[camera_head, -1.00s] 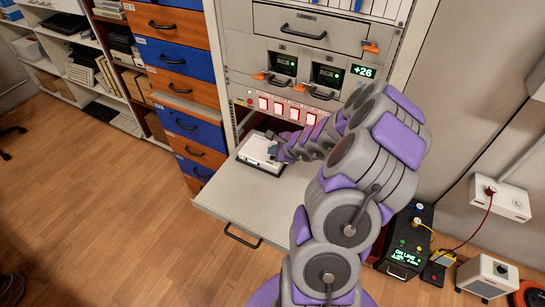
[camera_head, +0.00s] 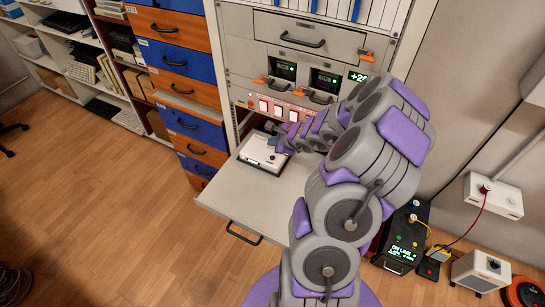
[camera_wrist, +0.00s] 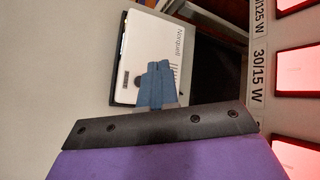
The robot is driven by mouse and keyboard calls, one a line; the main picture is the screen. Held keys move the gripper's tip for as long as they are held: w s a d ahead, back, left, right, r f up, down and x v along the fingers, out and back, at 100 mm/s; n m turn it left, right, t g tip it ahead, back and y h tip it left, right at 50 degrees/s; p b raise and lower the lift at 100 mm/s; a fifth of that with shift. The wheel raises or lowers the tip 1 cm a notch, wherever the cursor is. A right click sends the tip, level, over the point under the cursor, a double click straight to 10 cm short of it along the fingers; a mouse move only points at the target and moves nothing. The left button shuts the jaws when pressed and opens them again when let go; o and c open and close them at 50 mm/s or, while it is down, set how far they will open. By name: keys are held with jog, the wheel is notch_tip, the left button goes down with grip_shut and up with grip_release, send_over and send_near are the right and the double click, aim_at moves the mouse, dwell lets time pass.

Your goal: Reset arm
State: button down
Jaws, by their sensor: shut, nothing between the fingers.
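My purple and grey arm reaches from the bottom of the head view over the pulled-out shelf to the rack front. My gripper (camera_head: 272,140) is shut and empty at the far edge of a white box. In the wrist view the gripper's blue-grey fingers (camera_wrist: 156,82) are together, and they overlap the near edge of the white box (camera_wrist: 150,45). I cannot tell whether they touch it. The white box (camera_head: 262,155) lies on the light grey shelf (camera_head: 240,195). Part of the shelf is hidden behind my arm.
The rack (camera_head: 305,45) has red lit switches (camera_head: 278,109) close to my gripper. Blue and orange drawers (camera_head: 178,60) stand to the left. A black device with green text (camera_head: 402,240) and a white box (camera_head: 483,270) stand on the floor at the right.

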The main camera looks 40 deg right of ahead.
dwell(0.4)
jog(key=w+a+r+n+y, duration=0.4)
jog(key=a+r+n, duration=0.3)
jog(key=a+r, duration=0.5)
jog(key=s+a+r+n+g+y, duration=0.1)
jog(key=s+a+r+n, duration=0.15)
jog(key=a, duration=0.45)
jog(key=s+a+r+n+g+y, duration=0.1)
jog(key=s+a+n, duration=0.1)
jog(key=a+n, duration=0.35)
jog(key=s+a+r+n+g+y, duration=0.1)
jog(key=s+a+r, duration=0.15)
jog(key=a, duration=0.65)
jog(key=s+a+n+g+h, duration=0.1)
jog(key=s+a+n+g, duration=0.25)
jog(key=s, duration=0.45)
jog(key=s+a+n+g+h, duration=0.15)
jog(key=s+n, duration=0.25)
jog(key=s, duration=0.5)
jog(key=s+d+n+g+h, duration=0.1)
jog(key=s+d+h, duration=0.1)
jog(key=s+d, duration=0.2)
jog(key=s+d+n+g+h, duration=0.1)
jog(key=s+d+g+h, duration=0.1)
jog(key=s, duration=0.6)
jog(key=shift+s+d+r+n+h, duration=0.3)
jog(key=shift+d+h, duration=0.25)
jog(key=shift+d, duration=0.3)
